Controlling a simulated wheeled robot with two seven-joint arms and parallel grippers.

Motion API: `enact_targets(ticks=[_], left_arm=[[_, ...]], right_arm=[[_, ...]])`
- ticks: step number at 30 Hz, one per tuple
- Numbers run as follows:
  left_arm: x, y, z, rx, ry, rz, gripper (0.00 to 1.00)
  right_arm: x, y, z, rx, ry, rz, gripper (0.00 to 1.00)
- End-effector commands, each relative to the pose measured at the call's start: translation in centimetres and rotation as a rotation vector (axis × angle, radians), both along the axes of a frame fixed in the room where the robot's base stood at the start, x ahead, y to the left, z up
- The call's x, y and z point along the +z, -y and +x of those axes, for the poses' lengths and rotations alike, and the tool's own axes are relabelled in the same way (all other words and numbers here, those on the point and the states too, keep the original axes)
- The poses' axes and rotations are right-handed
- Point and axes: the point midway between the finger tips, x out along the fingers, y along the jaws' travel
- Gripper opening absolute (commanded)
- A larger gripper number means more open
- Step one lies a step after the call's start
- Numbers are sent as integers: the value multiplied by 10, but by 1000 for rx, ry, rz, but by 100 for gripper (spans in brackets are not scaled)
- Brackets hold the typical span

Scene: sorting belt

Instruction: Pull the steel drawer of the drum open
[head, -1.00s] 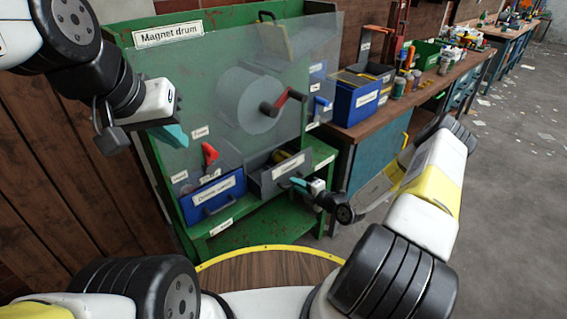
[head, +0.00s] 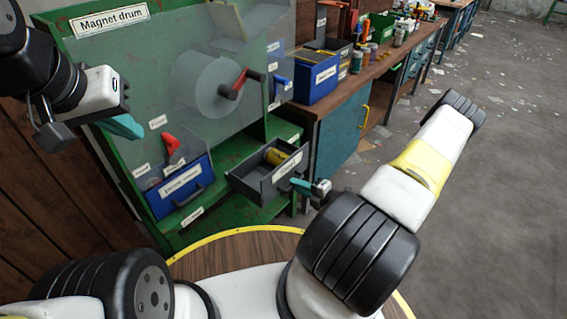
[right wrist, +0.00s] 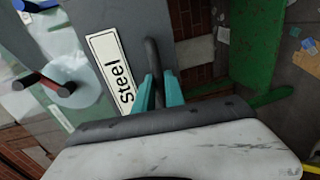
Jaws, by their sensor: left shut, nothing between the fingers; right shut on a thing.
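The steel drawer (head: 262,184) is a grey box in the lower right of the green magnet drum (head: 85,75). It stands pulled out from the frame, with a yellow thing inside. My right gripper (head: 301,186) is at its front, and the right wrist view shows its teal fingers (right wrist: 160,92) shut on the dark drawer handle (right wrist: 152,58) beside the "Steel" label (right wrist: 112,70). My left gripper (head: 122,126) is shut and empty, in front of the drum's left side and apart from the drawers.
A blue drawer (head: 182,188) sits left of the steel drawer. A red lever (head: 172,145) is above it, and a red-handled crank (head: 236,86) is on the drum. A workbench with a blue bin (head: 315,78) stands to the right. Floor at the right is clear apart from scraps.

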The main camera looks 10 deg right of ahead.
Motion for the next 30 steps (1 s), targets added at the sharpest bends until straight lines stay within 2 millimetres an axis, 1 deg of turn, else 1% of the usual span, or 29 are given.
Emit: enact_targets(ticks=[8, 9, 11, 12, 20, 23, 26, 30], left_arm=[[0, 0, 0, 0, 0, 0, 0], [0, 0, 0, 0, 0, 0, 0], [0, 0, 0, 0, 0, 0, 0], [0, 0, 0, 0, 0, 0, 0], [0, 0, 0, 0, 0, 0, 0], [0, 0, 0, 0, 0, 0, 0], [0, 0, 0, 0, 0, 0, 0], [0, 0, 0, 0, 0, 0, 0]], right_arm=[[-1, 1, 0, -1, -1, -1, 0], [-1, 1, 0, -1, -1, -1, 20], [-1, 1, 0, -1, -1, -1, 32], [-1, 0, 0, -1, -1, -1, 36], [0, 0, 0, 0, -1, -1, 36], [0, 4, -4, -2, -1, -2, 36], [3, 12, -14, -3, -1, -2, 36], [8, 26, -34, -4, -2, -2, 36]])
